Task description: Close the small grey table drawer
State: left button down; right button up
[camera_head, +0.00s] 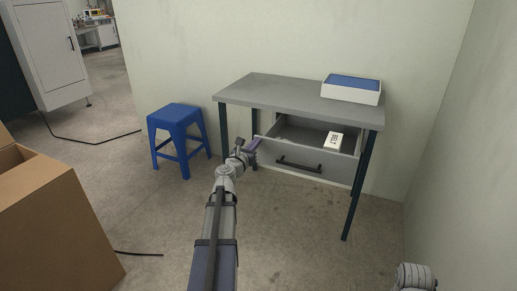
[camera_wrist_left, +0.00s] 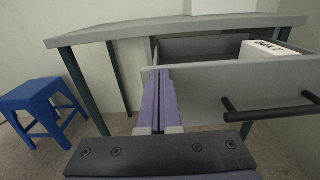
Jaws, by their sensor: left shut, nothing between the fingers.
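The small grey table drawer (camera_head: 307,161) is pulled out under the grey table (camera_head: 270,91). Its front has a black bar handle (camera_head: 299,166), and a white labelled box (camera_head: 333,141) lies inside. In the left wrist view, the drawer front (camera_wrist_left: 220,88) and the handle (camera_wrist_left: 270,108) fill the right side. My left gripper (camera_head: 255,145) is shut and empty at the left end of the drawer front. Its purple fingers (camera_wrist_left: 158,100) overlap the drawer's left front edge in the wrist view; I cannot tell whether they touch. My right gripper is not visible.
A blue stool (camera_head: 178,135) stands left of the table. A white box with a blue top (camera_head: 351,88) sits on the tabletop. A cardboard box (camera_head: 55,220) is at the left front, with a black cable on the floor. The floor before the drawer is clear.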

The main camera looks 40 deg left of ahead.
pick_arm(q)
jog(key=shift+w, duration=0.3)
jog(key=x, duration=2)
jog(key=shift+s+a, duration=0.1)
jog(key=shift+s, duration=0.05)
jog(key=v, duration=1.3)
jog(key=shift+s, duration=0.35)
